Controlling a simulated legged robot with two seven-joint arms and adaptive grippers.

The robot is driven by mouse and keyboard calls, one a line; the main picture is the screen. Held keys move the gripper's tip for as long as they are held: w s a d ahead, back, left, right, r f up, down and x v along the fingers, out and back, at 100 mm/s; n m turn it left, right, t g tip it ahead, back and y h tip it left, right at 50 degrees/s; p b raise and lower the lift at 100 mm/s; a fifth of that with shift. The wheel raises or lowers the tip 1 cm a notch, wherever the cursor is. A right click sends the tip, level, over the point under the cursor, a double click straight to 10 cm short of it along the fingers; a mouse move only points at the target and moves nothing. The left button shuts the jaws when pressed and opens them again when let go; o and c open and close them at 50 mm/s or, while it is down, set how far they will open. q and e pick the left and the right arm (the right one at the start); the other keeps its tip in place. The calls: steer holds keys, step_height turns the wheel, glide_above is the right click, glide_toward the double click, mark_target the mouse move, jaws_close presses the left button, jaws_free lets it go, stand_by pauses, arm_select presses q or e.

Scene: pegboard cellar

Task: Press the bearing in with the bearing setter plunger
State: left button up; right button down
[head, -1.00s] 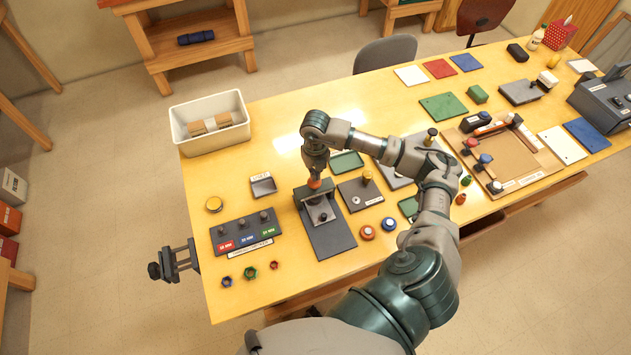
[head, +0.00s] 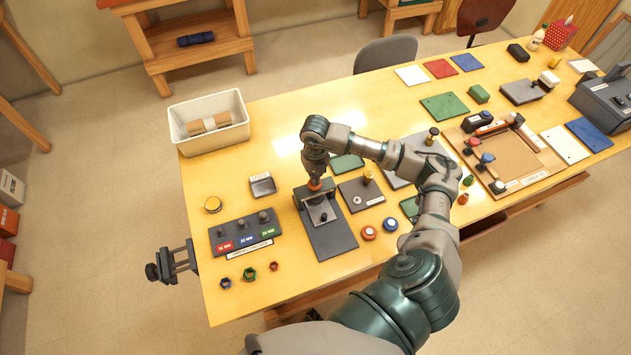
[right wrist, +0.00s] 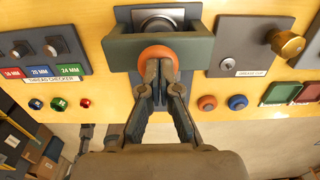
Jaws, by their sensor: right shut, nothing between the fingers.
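The bearing setter (head: 331,240) is a dark grey base plate with an upright frame, standing on the near left part of the table. Its plunger has an orange round knob (head: 315,184), which also shows in the right wrist view (right wrist: 158,53). My right gripper (head: 315,177) points down at this knob. In the right wrist view its fingertips (right wrist: 160,72) are together over the knob's near side, with nothing between them; they appear to touch it. A round metallic piece (right wrist: 158,22) shows beyond the frame; I cannot tell whether it is the bearing. My left gripper is out of view.
A thread checker block (head: 245,234) stands left of the setter, with small coloured nuts before it. A grease cup plate (head: 360,194) is close on the right. Red (head: 368,233) and blue (head: 390,225) round pieces lie nearby. A white bin (head: 208,122) stands at the back left.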

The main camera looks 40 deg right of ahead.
steer(key=shift+a+f, duration=0.1)
stand_by(0.3)
steer(key=shift+r+p, duration=2.2)
steer(key=shift+r, duration=1.15)
steer(key=shift+f, duration=0.1)
